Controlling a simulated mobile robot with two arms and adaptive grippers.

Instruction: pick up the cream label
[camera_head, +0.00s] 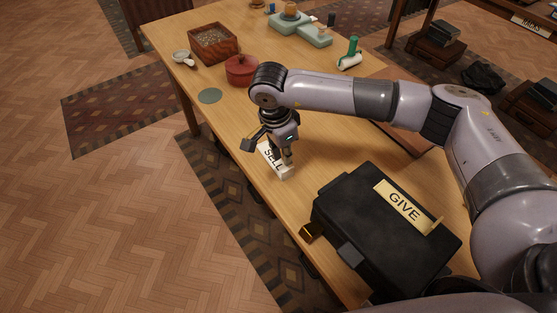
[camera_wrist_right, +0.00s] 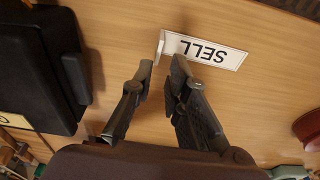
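A white label reading SELL (camera_head: 267,156) lies on the wooden table under my right gripper (camera_head: 271,150). In the right wrist view the SELL label (camera_wrist_right: 228,58) has a short raised lip at its left end. There my right gripper (camera_wrist_right: 163,66) is open, its fingertips just short of the lip, with nothing between them. A cream-yellow label reading GIVE (camera_head: 403,205) lies on the black case (camera_head: 340,208), with a raised lip at its right end. My right gripper is away from it. My left gripper is not in view.
The table (camera_head: 222,122) holds a red pot (camera_head: 241,70), a wooden box (camera_head: 213,42), a green disc (camera_head: 210,96), a green-handled roller (camera_head: 350,54) and a pale green scale (camera_head: 296,27). The black case stands close by the right gripper. Bare tabletop lies around the SELL label.

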